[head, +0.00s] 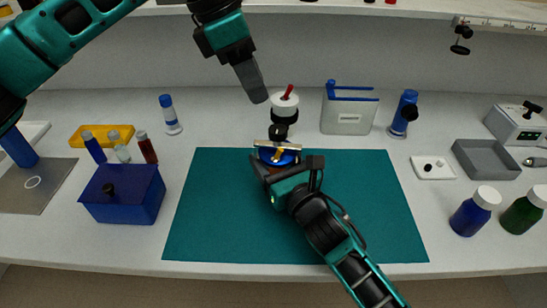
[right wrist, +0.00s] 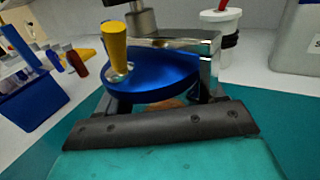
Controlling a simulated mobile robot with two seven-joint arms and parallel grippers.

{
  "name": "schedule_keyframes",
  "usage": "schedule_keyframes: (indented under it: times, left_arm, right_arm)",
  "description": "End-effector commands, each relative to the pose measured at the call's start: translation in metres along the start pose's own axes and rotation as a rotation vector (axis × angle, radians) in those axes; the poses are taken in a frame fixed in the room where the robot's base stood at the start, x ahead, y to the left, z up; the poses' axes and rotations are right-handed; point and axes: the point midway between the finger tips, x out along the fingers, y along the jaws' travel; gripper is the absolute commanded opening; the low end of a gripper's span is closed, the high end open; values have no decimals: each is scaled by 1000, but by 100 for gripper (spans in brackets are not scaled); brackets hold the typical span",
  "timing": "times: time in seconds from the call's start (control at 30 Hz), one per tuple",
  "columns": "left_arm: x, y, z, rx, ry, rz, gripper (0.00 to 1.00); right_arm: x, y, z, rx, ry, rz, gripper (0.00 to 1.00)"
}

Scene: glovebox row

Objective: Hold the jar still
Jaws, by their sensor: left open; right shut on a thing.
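The jar has a round blue lid (head: 276,157) under a metal clamp bar (head: 268,145). In the right wrist view the lid (right wrist: 150,78) is close up, with a yellow-handled part (right wrist: 115,45) on it and a metal post (right wrist: 140,18) above the bar. A small brownish patch of the body (right wrist: 165,104) shows below the lid; the rest is hidden. My right gripper (head: 270,166) is shut on the jar, its fingers around the sides below the lid. My left gripper (head: 252,84) is open and empty, above and left of the jar, apart from it.
The jar stands at the back of a green mat (head: 215,215). A white cup (head: 284,101) with a red-tipped item is close behind it. A clear bin (head: 347,118) stands back right, a blue box (head: 124,205) left. The mat's left part is bare.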

Motion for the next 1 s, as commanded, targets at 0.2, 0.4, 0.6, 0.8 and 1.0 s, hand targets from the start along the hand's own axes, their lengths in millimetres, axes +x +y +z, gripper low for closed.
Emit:
schedule_keyframes:
  times: [0.2,0.4,0.6,0.8,1.0]
  left_arm:
    - [0,0,0,0,0,0,44]
    - [0,-1,3,-64,9,-4,60]
    - [2,-5,13,-348,55,-10,60]
    - [4,-9,23,-731,117,10,60]
    - [4,-10,31,-1124,169,65,60]
  right_arm:
    - [0,0,1,-1,-1,0,22]
    - [0,0,1,0,-2,0,22]
    - [0,0,1,0,-2,0,22]
    - [0,0,1,0,-2,0,22]
    - [0,0,1,0,-2,0,22]
